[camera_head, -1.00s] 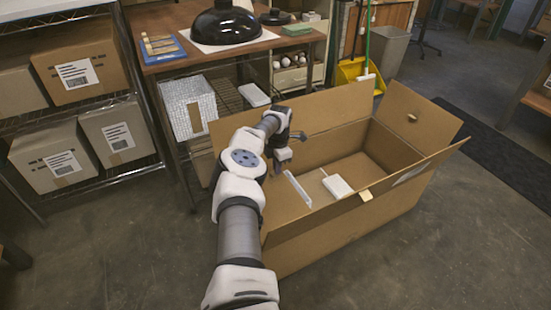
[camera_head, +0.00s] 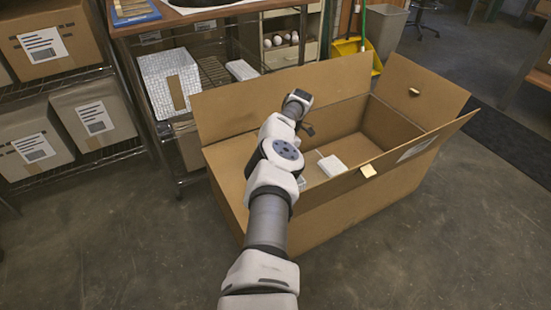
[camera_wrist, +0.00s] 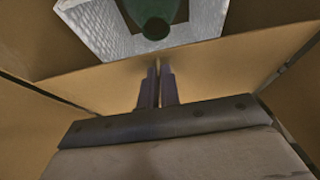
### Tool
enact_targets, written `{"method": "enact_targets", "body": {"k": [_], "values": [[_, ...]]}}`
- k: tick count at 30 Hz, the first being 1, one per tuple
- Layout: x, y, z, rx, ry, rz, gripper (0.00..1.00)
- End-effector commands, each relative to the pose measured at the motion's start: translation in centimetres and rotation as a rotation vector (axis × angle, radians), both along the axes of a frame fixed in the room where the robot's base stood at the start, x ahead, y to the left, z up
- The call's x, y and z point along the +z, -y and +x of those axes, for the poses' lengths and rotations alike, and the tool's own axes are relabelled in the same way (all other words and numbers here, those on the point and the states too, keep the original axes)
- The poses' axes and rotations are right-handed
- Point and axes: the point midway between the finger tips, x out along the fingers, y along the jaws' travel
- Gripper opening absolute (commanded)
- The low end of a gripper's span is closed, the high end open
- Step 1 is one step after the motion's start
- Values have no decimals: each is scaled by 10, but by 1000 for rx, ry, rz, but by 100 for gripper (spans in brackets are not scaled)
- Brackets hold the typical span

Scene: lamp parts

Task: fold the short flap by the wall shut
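The open cardboard box (camera_head: 345,205) stands on the floor. Its short right-end flap (camera_head: 420,88) stands up and leans outward. The long back flap (camera_head: 235,107) stands up on the table side, and the long front flap (camera_head: 400,150) slopes outward. The short flap at the left end cannot be made out behind my arm. My gripper (camera_wrist: 157,68) looks shut, its fingertips close together before a cardboard panel (camera_wrist: 100,85); contact cannot be told.
A white block (camera_head: 332,165) lies inside the box. Cartons (camera_head: 92,115) fill the left rack. Floor at front right is clear.

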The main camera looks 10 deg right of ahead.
Motion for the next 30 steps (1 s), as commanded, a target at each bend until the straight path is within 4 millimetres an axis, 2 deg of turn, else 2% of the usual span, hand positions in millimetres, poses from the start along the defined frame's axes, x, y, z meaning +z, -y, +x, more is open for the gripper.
{"method": "enact_targets", "body": {"k": [14, 15, 19, 30], "values": [[-5, -3, -2, 1, -7, 15, 0], [-5, -3, -2, 1, -7, 15, 8], [-4, -2, -1, 1, -6, 13, 25], [1, 0, -1, -1, -4, 10, 26]]}}
